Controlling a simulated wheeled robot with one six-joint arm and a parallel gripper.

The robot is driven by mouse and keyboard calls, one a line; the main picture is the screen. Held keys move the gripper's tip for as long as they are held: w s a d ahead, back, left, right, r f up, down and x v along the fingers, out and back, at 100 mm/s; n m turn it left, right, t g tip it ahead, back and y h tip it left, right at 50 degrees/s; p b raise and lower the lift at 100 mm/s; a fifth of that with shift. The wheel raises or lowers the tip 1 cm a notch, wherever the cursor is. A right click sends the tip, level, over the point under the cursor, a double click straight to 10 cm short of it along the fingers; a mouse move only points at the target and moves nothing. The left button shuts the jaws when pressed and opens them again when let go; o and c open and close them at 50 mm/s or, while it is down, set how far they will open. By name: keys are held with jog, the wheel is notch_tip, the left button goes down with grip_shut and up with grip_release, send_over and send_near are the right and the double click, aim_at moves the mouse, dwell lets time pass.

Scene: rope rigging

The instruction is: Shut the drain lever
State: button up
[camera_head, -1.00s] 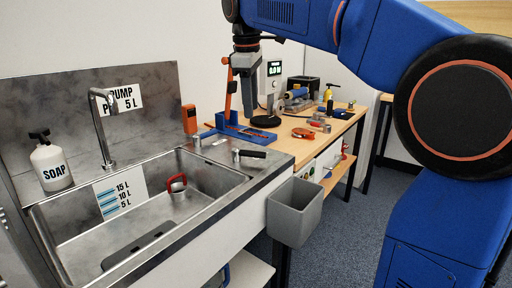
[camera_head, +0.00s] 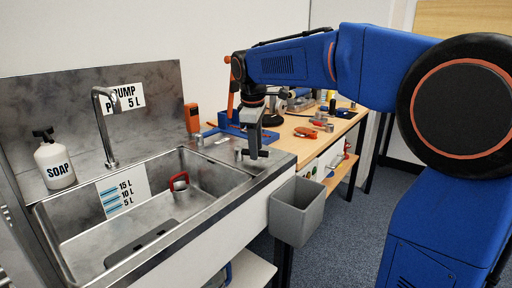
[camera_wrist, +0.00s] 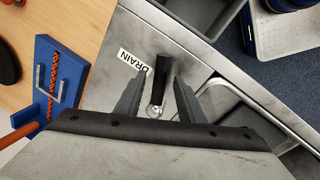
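The drain lever (camera_wrist: 160,79) has a black handle and a round metal pivot, and lies on the steel counter beside the DRAIN label (camera_wrist: 133,62) in the wrist view. In the head view its metal pivot (camera_head: 239,154) shows at the sink's right end, and my gripper hides most of the handle. My gripper (camera_wrist: 158,80) is open, with one finger on each side of the lever and a gap visible on both sides. In the head view my gripper (camera_head: 256,156) points down at the lever. I cannot tell whether it touches the counter.
The sink basin (camera_head: 88,236) lies left of the lever, with a red-handled item (camera_head: 179,182) inside. A grey bin (camera_head: 297,210) hangs at the counter front. A blue rope fixture (camera_wrist: 62,78) stands on the wooden bench (camera_head: 335,122) beyond.

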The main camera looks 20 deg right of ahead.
jog(key=shift+f, duration=0.15)
jog(key=shift+c, duration=0.4)
grip_shut()
